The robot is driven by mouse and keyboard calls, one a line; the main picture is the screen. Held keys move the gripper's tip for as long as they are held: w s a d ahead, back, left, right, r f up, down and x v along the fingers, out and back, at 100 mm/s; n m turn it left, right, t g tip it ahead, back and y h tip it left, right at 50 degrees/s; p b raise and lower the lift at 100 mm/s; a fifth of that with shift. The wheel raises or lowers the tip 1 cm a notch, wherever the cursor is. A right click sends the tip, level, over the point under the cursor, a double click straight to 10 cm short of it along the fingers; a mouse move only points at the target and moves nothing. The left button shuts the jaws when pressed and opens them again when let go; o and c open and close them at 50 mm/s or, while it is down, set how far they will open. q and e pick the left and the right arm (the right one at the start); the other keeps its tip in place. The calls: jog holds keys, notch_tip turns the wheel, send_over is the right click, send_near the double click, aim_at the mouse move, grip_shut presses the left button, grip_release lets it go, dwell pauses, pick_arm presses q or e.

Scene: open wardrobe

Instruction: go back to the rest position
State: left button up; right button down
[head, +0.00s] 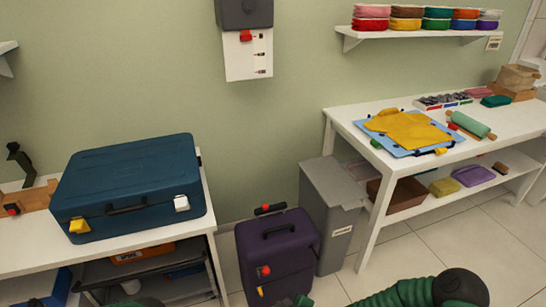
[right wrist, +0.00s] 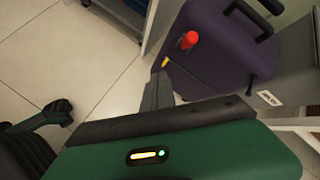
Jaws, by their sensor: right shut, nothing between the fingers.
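My right gripper (right wrist: 157,90) shows in the right wrist view as dark grey fingers beyond the green wrist housing. It is shut and holds nothing. It is in front of a purple case (right wrist: 215,50) with a red knob and a dark handle; I cannot tell whether they touch. In the head view the purple case (head: 280,255) stands on the floor, and my green right arm comes in along the bottom edge, with its gripper not clearly visible. My left gripper cannot be made out in either view.
A blue case (head: 128,185) sits on the left white table (head: 25,262). A grey bin (head: 332,215) stands beside the purple case. The right white table (head: 345,118) holds yellow cloth and a rolling pin. Tiled floor (head: 470,235) is clear at the right.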

jog(key=s+d+r+n+g+h, duration=0.5)
jog(key=s+d+r+n, duration=1.2)
jog(key=n, duration=0.4)
notch_tip(320, 180, up, 17)
jog(key=n+p, duration=0.1)
jog(key=p, duration=1.4)
jog(key=shift+w+a, duration=0.15)
jog(key=shift+a, duration=0.15)
